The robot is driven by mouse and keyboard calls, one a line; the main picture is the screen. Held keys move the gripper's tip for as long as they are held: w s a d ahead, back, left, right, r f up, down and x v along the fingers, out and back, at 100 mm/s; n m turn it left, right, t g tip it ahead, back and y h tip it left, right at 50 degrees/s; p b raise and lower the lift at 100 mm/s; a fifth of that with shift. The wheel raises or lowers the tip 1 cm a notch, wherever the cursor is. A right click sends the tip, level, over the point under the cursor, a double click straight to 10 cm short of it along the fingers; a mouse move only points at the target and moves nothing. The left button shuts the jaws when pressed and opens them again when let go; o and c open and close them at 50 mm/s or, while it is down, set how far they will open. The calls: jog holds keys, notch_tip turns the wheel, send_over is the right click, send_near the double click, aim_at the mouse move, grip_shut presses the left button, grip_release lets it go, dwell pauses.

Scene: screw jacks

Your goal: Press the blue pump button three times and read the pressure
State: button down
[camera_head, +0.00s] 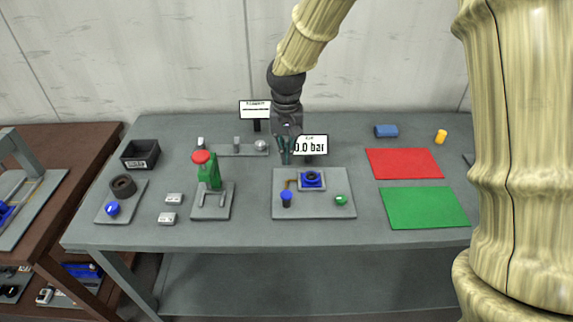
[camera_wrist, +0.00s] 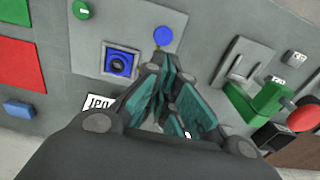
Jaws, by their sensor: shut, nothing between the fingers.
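The blue pump button (camera_head: 286,196) stands upright at the front left of a grey plate (camera_head: 315,209). It also shows in the wrist view (camera_wrist: 163,36), just beyond my fingers. The pressure display (camera_head: 312,145) behind the plate reads "0.0 bar"; its left edge is partly covered by my gripper. In the wrist view only a corner of the display (camera_wrist: 99,102) shows. My gripper (camera_head: 286,160) is shut and empty. It hangs above the table behind the blue button, apart from it.
The same plate holds a blue square fixture (camera_head: 311,180) and a green button (camera_head: 341,199). A green jack with a red knob (camera_head: 202,157) stands to the left. Red (camera_head: 404,163) and green (camera_head: 424,207) mats lie to the right. Another sign (camera_head: 255,109) stands at the back.

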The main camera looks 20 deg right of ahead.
aim_at(287, 191)
jog(key=b, duration=0.3)
jog(key=shift+d+f+b, duration=0.3)
jog(key=shift+f+b, duration=0.05)
jog(key=b, duration=0.4)
jog(key=shift+r, duration=0.35)
jog(key=shift+s+a+r+b, duration=0.15)
jog(key=shift+r+b, duration=0.35)
jog(key=shift+b, duration=0.5)
jog(key=shift+w+a+r+b, duration=0.15)
jog(key=shift+r+b, duration=0.3)
jog(key=shift+b, duration=0.5)
jog(key=shift+s, duration=0.1)
notch_tip(287, 191, down, 14)
jog(key=shift+p, duration=1.2)
jog(key=shift+f, duration=0.1)
